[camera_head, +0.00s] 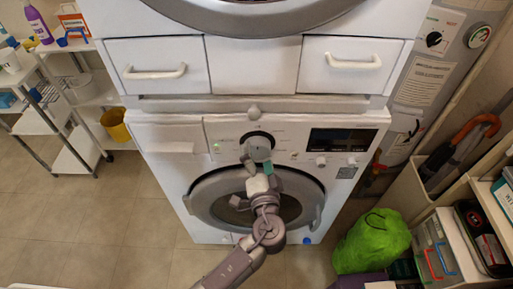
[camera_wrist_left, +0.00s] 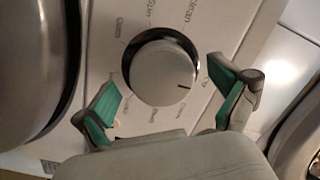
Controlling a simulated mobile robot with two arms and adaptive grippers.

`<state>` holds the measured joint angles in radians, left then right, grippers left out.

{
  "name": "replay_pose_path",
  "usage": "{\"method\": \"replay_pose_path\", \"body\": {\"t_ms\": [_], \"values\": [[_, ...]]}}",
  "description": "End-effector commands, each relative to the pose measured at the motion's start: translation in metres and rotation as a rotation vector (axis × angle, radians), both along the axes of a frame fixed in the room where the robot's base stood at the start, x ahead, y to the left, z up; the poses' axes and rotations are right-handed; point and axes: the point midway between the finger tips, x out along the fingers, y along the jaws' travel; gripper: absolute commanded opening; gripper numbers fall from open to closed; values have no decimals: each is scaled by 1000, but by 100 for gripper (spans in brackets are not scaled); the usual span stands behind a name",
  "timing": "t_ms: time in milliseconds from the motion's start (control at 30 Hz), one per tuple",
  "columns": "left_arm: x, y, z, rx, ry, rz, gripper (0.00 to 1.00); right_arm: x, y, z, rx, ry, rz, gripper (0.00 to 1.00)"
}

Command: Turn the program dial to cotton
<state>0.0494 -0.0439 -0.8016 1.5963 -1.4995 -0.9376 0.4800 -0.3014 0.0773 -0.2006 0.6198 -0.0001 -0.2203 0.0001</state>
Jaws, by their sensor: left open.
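The program dial (camera_head: 256,134) is a round knob on the front panel of the lower white machine (camera_head: 185,133). In the left wrist view the dial (camera_wrist_left: 160,75) is pale with a dark ring, and its short dark mark points to the lower right. Small labels surround it; one seems to read "Spin", and I cannot make out "cotton". My left gripper (camera_head: 258,148) is in front of the dial and partly hides it. In the wrist view the green-padded fingers of my left gripper (camera_wrist_left: 165,100) are open, one on each side of the dial, apart from it. My right gripper is not in view.
A dark display (camera_head: 342,141) and small buttons are right of the dial. The round door (camera_head: 205,200) is below, and drawers with handles (camera_head: 155,72) are above. A green bag (camera_head: 372,240) lies on the floor at right. A white shelf cart (camera_head: 50,120) stands at left.

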Motion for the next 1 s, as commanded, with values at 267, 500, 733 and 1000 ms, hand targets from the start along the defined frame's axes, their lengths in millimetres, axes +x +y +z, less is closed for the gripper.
{"method": "replay_pose_path", "body": {"t_ms": [267,500,733,1000], "values": [[16,2,-1,0,1,0,98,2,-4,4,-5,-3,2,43],[16,2,-1,0,1,0,93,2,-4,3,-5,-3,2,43],[16,2,-1,0,1,0,54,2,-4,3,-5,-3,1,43],[16,2,-1,10,1,0,38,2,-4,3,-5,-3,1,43]]}}
